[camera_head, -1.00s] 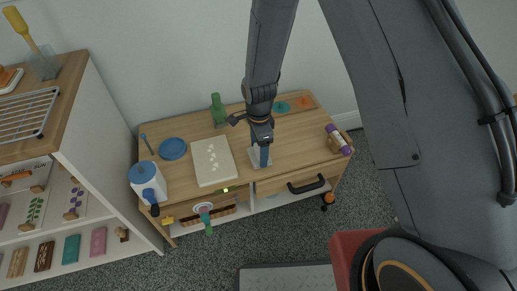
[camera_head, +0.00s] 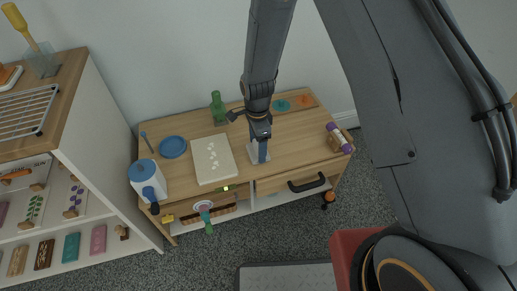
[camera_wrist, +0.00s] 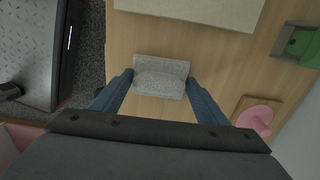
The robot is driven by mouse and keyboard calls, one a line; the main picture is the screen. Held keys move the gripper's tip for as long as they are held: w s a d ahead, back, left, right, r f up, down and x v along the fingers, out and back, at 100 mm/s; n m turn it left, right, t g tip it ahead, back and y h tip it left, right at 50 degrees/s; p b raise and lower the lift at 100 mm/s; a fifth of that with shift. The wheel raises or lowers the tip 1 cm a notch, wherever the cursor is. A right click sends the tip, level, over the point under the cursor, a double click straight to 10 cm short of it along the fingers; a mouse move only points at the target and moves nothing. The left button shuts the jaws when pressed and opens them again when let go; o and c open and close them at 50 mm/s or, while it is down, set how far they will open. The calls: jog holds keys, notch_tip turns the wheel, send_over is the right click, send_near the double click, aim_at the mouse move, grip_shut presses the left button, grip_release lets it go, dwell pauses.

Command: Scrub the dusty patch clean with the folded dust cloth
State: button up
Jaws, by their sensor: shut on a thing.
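My gripper (camera_wrist: 158,98) points down over the wooden table, with its blue fingers on either side of a pale grey, speckled folded cloth (camera_wrist: 160,78). The fingers are shut on the cloth. In the head view my gripper (camera_head: 262,152) is low over the table's front middle, and a pale edge of the cloth (camera_head: 251,154) shows beside it. I cannot tell whether the cloth touches the tabletop.
A purple roll (camera_head: 338,138) sits at the right edge.

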jog(key=shift+w+a+r, duration=0.1)
jog(key=shift+w+a, duration=0.1)
jog(key=shift+w, duration=0.45)
jog(key=shift+w, duration=0.1)
jog(key=shift+w+a+f+b, duration=0.1)
jog(key=shift+w+a+b, duration=0.15)
jog(key=shift+w, duration=0.5)
jog(key=shift+w+a+f+b, duration=0.1)
jog(key=shift+w+a, duration=0.1)
jog(key=shift+w, duration=0.5)
jog(key=shift+r+p, duration=0.15)
jog(key=shift+p, duration=0.25)
jog(key=shift+s, duration=0.1)
jog(key=shift+s+d+p, duration=0.15)
jog(key=shift+s+p, duration=0.3)
jog(key=shift+s, duration=0.05)
jog(key=shift+s+d+p, duration=0.3)
jog(key=shift+s+p, duration=0.4)
jog(key=shift+s, duration=0.2)
jog(key=shift+s+f, duration=0.15)
jog(key=shift+f, duration=0.05)
